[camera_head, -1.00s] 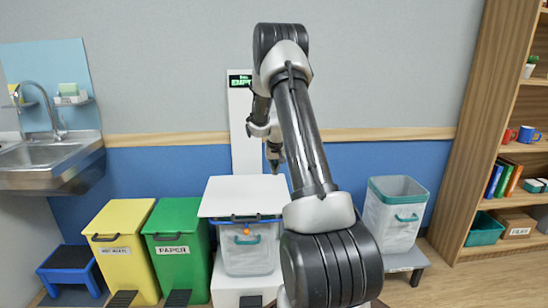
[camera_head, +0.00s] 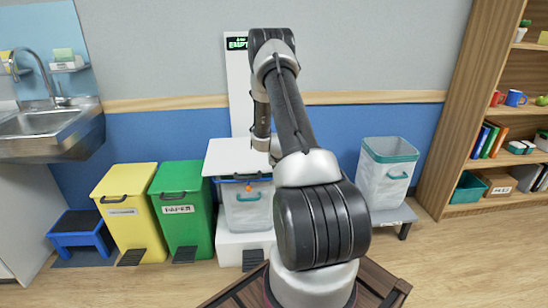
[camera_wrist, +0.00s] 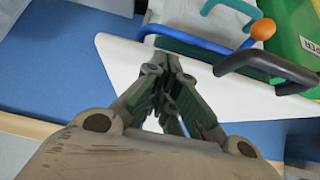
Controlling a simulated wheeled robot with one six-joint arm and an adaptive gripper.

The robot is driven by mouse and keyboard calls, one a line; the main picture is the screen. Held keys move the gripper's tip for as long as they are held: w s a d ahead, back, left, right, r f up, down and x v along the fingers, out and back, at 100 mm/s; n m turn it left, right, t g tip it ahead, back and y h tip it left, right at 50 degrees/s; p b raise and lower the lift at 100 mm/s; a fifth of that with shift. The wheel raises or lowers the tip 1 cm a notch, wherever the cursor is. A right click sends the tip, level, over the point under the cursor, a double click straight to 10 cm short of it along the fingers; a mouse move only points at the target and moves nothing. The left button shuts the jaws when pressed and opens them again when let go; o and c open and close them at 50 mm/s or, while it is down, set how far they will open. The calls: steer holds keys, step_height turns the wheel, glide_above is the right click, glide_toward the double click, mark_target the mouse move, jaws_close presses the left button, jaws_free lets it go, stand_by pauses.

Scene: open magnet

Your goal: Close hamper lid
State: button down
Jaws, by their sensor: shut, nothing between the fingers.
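The white hamper (camera_head: 229,241) stands at the wall between the green bin and my arm. Its flat white lid (camera_head: 232,152) lies over the basket (camera_head: 245,213), which has a teal handle. I cannot tell whether the lid is fully down. A blue bar (camera_wrist: 200,43) and an orange ball (camera_wrist: 263,29) are at its front edge, with a dark handle (camera_wrist: 265,66) beside them. My gripper (camera_wrist: 168,78) is shut and empty, with its fingers over the white lid in the wrist view; I cannot tell if they touch. In the head view my arm hides it.
A green paper bin (camera_head: 184,220) and a yellow bin (camera_head: 132,225) stand left of the hamper. A blue step (camera_head: 80,230) and a sink (camera_head: 45,128) are farther left. An open teal-rimmed basket (camera_head: 385,180) stands on a grey bench at right, near a bookshelf (camera_head: 450,110).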

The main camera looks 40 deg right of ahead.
steer(key=shift+s+a+f, duration=0.1)
steer(key=shift+s+f, duration=0.05)
steer(key=shift+f, duration=0.45)
steer(key=shift+s+a+f, duration=0.1)
steer(key=shift+f, duration=0.5)
